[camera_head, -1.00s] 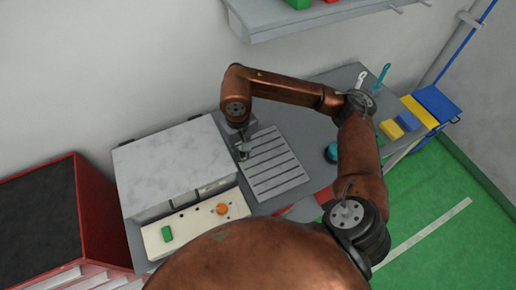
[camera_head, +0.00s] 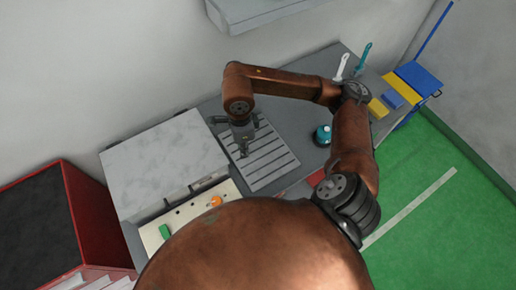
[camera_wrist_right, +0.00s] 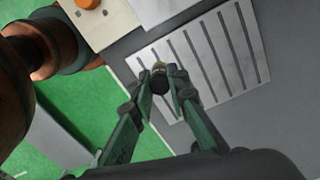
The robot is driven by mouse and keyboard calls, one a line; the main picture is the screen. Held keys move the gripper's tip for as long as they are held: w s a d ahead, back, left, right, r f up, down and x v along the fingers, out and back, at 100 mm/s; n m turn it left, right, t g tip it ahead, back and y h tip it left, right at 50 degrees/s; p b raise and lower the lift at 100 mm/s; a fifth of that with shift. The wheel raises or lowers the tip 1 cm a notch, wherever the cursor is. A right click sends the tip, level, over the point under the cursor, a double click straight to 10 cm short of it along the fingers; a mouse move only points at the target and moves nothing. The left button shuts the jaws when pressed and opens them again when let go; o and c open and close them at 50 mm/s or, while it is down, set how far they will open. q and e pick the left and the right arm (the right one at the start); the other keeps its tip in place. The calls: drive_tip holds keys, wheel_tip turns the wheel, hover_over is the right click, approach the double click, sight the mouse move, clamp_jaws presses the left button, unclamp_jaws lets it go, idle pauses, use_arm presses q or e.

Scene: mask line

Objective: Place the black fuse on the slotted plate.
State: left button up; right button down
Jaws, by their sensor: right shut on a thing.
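The slotted plate (camera_head: 281,164) is a light grey square with several dark parallel slots, lying on the grey bench; it also shows in the right wrist view (camera_wrist_right: 204,48). My right gripper (camera_head: 244,152) points down over the left part of the plate. In the right wrist view its green fingers (camera_wrist_right: 161,82) are shut on the black fuse (camera_wrist_right: 160,84), a small dark cylinder with a brass-coloured end. The fuse appears in front of the plate's surface; I cannot tell whether it touches. The head view barely shows the fuse. My left gripper is in neither view.
A white-topped box (camera_head: 165,160) and a control panel with an orange knob (camera_head: 215,202) and green switch (camera_head: 165,231) stand left of the plate. A teal round object (camera_head: 322,135) lies to its right. Two upright tools (camera_head: 362,58) stand at the bench's back.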

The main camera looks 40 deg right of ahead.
drive_tip(key=s+d+m, duration=0.2)
drive_tip(key=s+m, duration=0.2)
drive_tip(key=m, duration=1.1)
drive_tip(key=m+p, duration=0.4)
drive_tip(key=m, duration=1.6)
hover_over(268, 151)
drive_tip(key=f, duration=1)
drive_tip(key=shift+s+a+f, duration=0.15)
drive_tip(key=shift+a, duration=0.1)
wheel_tip(268, 151, down, 3)
drive_tip(key=shift+d+f, duration=0.15)
drive_tip(key=shift+f, duration=0.05)
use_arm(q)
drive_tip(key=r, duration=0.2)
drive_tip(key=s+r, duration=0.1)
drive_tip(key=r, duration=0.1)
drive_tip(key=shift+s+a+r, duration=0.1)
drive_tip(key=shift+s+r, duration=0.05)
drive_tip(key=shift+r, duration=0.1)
